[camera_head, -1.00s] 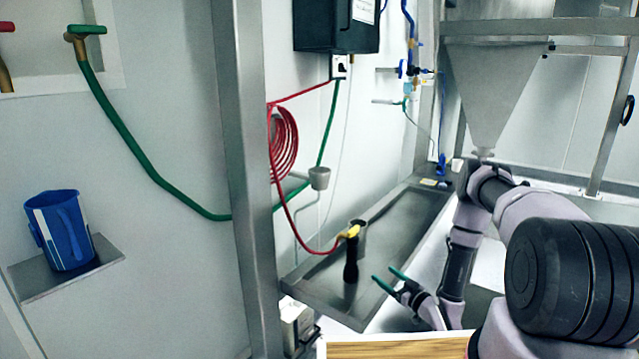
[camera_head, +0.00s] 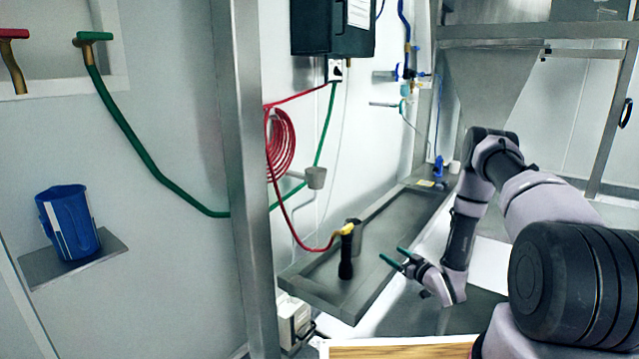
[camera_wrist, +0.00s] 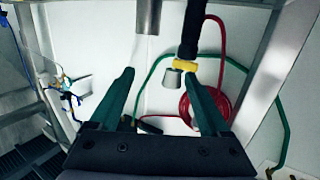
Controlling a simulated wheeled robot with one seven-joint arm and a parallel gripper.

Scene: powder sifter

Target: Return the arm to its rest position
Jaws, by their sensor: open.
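My gripper (camera_head: 396,257) is open, with two green fingers, at the front right edge of the metal tray shelf (camera_head: 300,283) in the head view. It also shows in the wrist view (camera_wrist: 162,95), with nothing between its fingers. My arm is bent, with the elbow in front of the metal hopper (camera_head: 488,85). A black tool with a yellow collar (camera_head: 346,258) stands on the tray, left of my gripper and apart from it. In the wrist view the black tool (camera_wrist: 192,35) hangs into the picture beyond the fingers.
A metal cylinder (camera_wrist: 147,16) shows beside the tool. A red coiled hose (camera_head: 281,145) and a green hose (camera_head: 135,150) run along the wall. A steel post (camera_head: 245,180) stands left of the tray. A blue jug (camera_head: 67,222) sits on a small shelf (camera_head: 40,270).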

